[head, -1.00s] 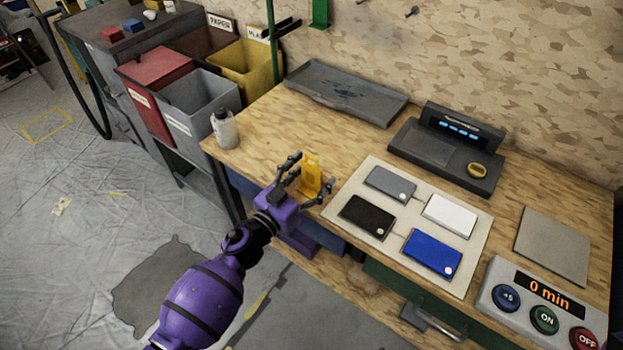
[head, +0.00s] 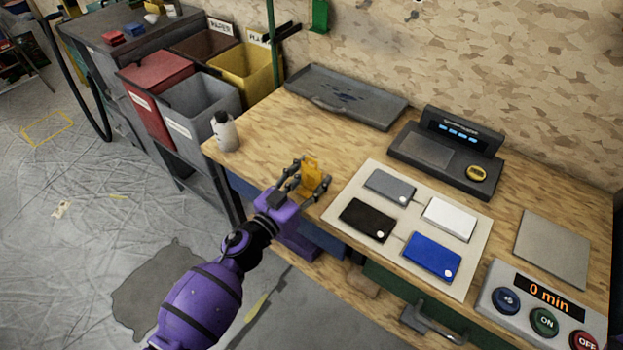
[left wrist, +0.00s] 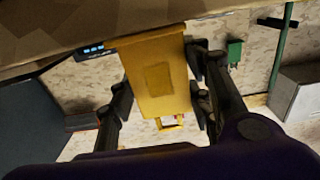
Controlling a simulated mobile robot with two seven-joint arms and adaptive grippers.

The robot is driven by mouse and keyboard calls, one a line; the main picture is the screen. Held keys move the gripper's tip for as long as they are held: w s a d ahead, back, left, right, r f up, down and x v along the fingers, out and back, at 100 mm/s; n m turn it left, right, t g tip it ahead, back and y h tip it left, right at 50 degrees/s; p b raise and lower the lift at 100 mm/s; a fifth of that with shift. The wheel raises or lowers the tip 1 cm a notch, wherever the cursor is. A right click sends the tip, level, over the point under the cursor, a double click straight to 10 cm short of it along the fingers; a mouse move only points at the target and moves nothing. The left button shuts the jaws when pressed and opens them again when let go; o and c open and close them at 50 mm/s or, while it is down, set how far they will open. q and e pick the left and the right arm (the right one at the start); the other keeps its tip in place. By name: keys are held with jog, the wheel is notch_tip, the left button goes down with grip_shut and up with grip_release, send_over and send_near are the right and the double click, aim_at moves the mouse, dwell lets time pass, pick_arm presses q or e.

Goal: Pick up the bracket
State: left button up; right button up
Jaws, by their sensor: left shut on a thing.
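The yellow bracket (head: 311,172) stands at the front left edge area of the wooden workbench. My left gripper (head: 308,184) is closed around it, with a dark finger on each side. In the left wrist view the bracket (left wrist: 158,75) fills the space between the two fingers (left wrist: 160,100), with a flat plate and a smaller looped part beyond it. Whether the bracket touches the bench top is hidden by the gripper. My right gripper is in neither view.
A white bottle (head: 225,132) stands left of the gripper on the workbench (head: 275,135). A light board (head: 372,258) with several coloured flat cases lies to the right. A grey tray (head: 345,98) and a dark scale-like device (head: 440,155) are behind. Bins stand at the left.

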aim_at(310, 171)
pick_arm(q)
notch_tip(310, 171, up, 3)
jog(key=shift+w+r+p, duration=0.1)
jog(key=shift+p, duration=0.4)
jog(key=s+a+r+p, duration=0.2)
jog(key=s+a+r, duration=0.7)
jog(key=s, duration=0.2)
jog(key=shift+r, duration=0.25)
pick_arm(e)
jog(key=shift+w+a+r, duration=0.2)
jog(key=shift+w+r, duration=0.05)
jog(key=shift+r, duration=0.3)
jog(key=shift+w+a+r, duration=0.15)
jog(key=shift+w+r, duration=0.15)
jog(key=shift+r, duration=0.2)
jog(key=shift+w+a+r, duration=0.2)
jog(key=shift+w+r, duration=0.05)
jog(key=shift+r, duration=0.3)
